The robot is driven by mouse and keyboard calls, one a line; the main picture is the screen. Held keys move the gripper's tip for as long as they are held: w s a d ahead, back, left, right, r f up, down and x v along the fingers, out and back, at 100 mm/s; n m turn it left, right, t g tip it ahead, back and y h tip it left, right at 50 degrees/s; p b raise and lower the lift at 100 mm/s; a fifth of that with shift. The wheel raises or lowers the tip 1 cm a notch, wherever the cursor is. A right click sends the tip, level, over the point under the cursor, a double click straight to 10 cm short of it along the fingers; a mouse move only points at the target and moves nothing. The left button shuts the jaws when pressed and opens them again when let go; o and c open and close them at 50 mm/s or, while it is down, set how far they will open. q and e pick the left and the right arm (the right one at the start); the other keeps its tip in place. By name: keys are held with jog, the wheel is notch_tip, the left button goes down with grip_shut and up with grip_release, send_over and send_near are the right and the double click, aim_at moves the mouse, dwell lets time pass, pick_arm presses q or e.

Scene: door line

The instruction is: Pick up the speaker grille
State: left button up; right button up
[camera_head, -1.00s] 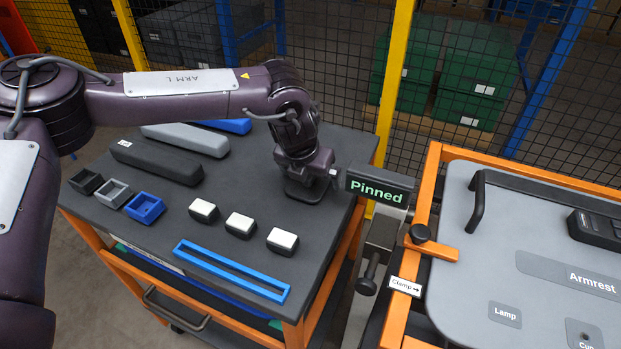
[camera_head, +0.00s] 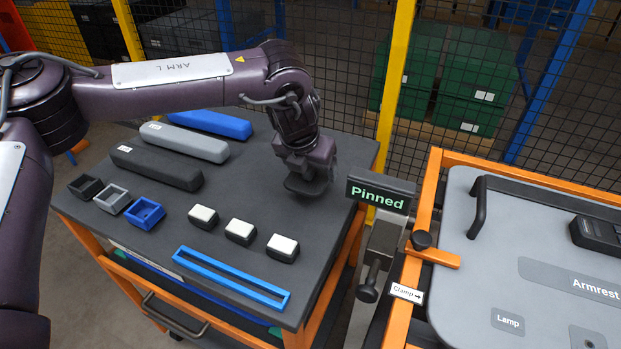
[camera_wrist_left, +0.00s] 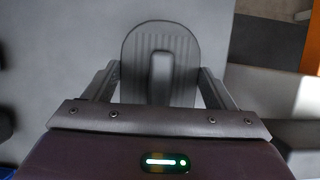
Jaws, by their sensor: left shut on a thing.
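The speaker grille (camera_wrist_left: 160,42) is a grey, ribbed plate with a rounded top and a raised bar down its middle. In the left wrist view it sits between the two fingers of my left gripper (camera_wrist_left: 158,88), which is shut on it. In the head view the dark grille (camera_head: 306,186) shows under my left gripper (camera_head: 305,176), above the right part of the dark cart top (camera_head: 230,280). The fingertips are small and hard to make out there. My right gripper is not in view.
Three armrests, including a dark one (camera_head: 155,167), three small open bins, three white-topped blocks and a blue frame (camera_head: 232,278) lie on the cart. A "Pinned" sign (camera_head: 379,194) stands close right of the gripper. Beyond it is an orange-framed fixture with a grey door panel (camera_head: 545,245).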

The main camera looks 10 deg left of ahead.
pick_arm(q)
notch_tip(320, 180, up, 16)
jog(key=shift+r, duration=0.25)
jog(key=o, duration=0.5)
jog(key=shift+c, duration=0.2)
jog(key=c, duration=0.5)
jog(key=shift+f, duration=0.1)
jog(key=shift+c, duration=0.2)
